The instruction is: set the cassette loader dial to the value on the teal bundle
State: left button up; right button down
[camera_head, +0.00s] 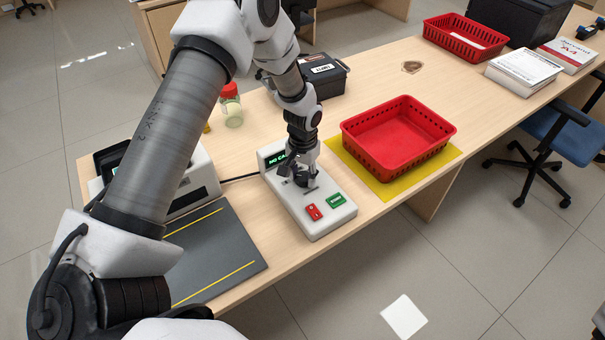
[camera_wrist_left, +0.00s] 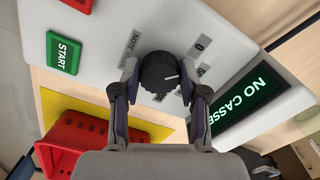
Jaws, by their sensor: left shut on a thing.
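The cassette loader (camera_head: 322,222) is a white box on the counter with a red button, a green START button (camera_wrist_left: 63,53) and a dark screen (camera_wrist_left: 252,100) with green letters, "NO CASSE…" in the wrist view. Its black round dial (camera_wrist_left: 157,70) has a white pointer line aimed to the right of the wrist picture. A "0" label (camera_wrist_left: 200,43) shows beside it; other labels are partly covered by my finger. My left gripper (camera_wrist_left: 158,80) is shut on the dial, one finger on each side; in the head view it (camera_head: 302,180) hides the dial. I see no teal bundle. My right gripper is out of view.
A red basket (camera_head: 390,165) on a yellow mat (camera_head: 372,185) stands right of the loader. A dark mat with yellow lines (camera_head: 222,252) and a whitish machine (camera_head: 203,178) are to the left. A jar (camera_head: 231,110) and a black box (camera_head: 325,78) stand behind.

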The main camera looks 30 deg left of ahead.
aim_at(305, 175)
pick_arm(q)
jog(key=m, duration=0.5)
jog(key=shift+w, duration=0.2)
dwell(0.3)
jog(key=o, duration=0.9)
jog(key=shift+o, duration=1.2)
jog(key=shift+w+d+f, duration=0.1)
jog(key=shift+w+f, duration=0.05)
jog(key=shift+w, duration=0.05)
jog(key=shift+s, duration=0.1)
jog(key=shift+r, duration=0.3)
notch_tip(305, 175, up, 11)
jog(key=shift+r, duration=0.2)
